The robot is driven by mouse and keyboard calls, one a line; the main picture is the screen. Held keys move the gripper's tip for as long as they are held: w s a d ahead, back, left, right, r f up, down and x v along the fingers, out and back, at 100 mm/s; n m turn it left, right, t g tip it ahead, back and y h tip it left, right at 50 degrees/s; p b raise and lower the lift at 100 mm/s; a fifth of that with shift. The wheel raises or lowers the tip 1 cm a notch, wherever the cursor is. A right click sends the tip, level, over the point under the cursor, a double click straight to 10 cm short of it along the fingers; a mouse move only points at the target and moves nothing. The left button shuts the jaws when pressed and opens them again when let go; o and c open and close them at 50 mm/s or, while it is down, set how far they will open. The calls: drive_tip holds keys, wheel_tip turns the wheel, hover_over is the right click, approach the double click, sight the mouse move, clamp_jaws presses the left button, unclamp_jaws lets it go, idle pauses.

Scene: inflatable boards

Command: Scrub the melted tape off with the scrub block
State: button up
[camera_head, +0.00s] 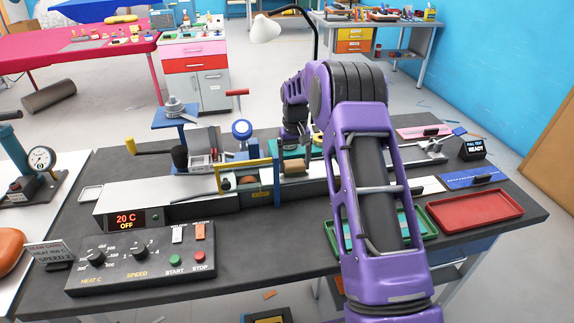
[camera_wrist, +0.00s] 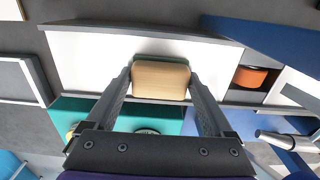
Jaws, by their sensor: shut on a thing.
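My gripper (camera_wrist: 161,88) is shut on the scrub block (camera_wrist: 161,77), a pale wooden block with a green edge on its far side. In the wrist view its fingers hold it from both sides, over the white bed of the bench machine (camera_wrist: 85,58). In the head view the block (camera_head: 295,164) shows as a tan piece just above the machine, right of a blue upright, below my purple arm's wrist. I cannot make out the melted tape. An orange-brown roller-like part (camera_wrist: 251,77) sits right of the block, also visible in the head view (camera_head: 246,180). Contact under the block is hidden.
The blue upright (camera_head: 266,183) and yellow bar (camera_head: 243,166) stand left of the block. A control panel (camera_head: 144,257) lies in front. A red tray (camera_head: 474,209) and green tray (camera_head: 420,226) lie at right. The display reads 20 C, OFF.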

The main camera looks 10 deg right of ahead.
sight(319, 169)
drive_tip(key=shift+d+f, duration=0.15)
drive_tip(key=shift+d, duration=1.95)
drive_tip(key=shift+d+f, duration=0.1)
drive_tip(key=shift+d, duration=1.95)
drive_tip(key=shift+a, duration=0.1)
drive_tip(key=shift+a+r, duration=0.15)
drive_tip(key=shift+a, duration=5.85)
drive_tip(key=shift+r, duration=3)
